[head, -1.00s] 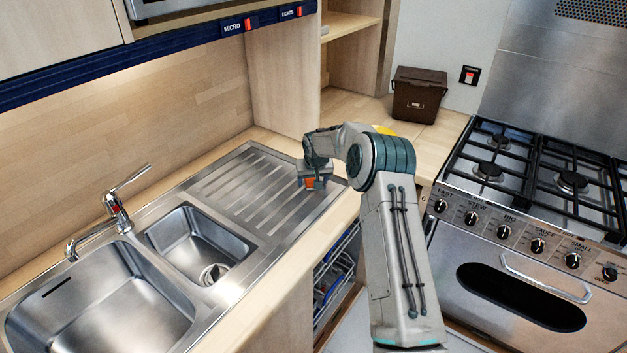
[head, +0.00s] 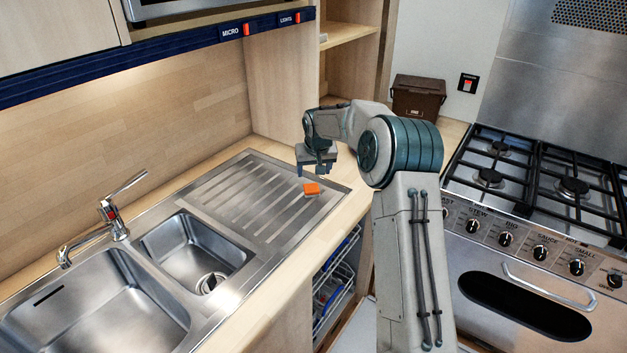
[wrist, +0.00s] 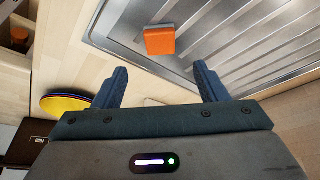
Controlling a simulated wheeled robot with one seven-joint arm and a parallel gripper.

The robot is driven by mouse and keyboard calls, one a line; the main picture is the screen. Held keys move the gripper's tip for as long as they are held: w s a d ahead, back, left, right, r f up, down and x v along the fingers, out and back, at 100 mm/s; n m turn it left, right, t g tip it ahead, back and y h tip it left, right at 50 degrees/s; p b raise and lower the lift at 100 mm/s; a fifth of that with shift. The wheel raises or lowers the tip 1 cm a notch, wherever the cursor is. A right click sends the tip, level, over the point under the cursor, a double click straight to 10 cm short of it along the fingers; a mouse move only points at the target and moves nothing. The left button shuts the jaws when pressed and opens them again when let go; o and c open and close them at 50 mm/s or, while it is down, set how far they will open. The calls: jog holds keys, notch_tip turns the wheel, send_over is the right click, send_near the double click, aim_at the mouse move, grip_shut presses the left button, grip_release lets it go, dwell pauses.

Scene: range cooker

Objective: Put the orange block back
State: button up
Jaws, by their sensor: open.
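The orange block (head: 311,189) lies on the ribbed steel drainer (head: 238,196) near its right-hand end. It also shows in the wrist view (wrist: 160,40), ahead of the fingertips and between their lines, with clear space around it. My gripper (head: 317,172) hangs above and just behind the block in the head view, apart from it. In the wrist view its two dark blue fingers (wrist: 160,84) are spread apart with nothing between them.
The tap (head: 115,212) and two sink bowls are to the left. A brown caddy (head: 418,98) stands on the back counter, and the gas hob (head: 545,185) is to the right. A yellow round thing (wrist: 66,104) shows at left in the wrist view. The drainer around the block is clear.

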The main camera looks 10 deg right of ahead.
jog(key=s+r+h, duration=0.1)
jog(key=s+r, duration=0.5)
jog(key=s, duration=0.4)
jog(key=s+r, duration=0.6)
jog(key=s, duration=0.3)
jog(key=s+f+g+y, duration=0.1)
jog(key=s+f, duration=0.1)
jog(key=s, duration=2.5)
jog(key=shift+s, duration=0.2)
jog(key=shift+c, duration=0.3)
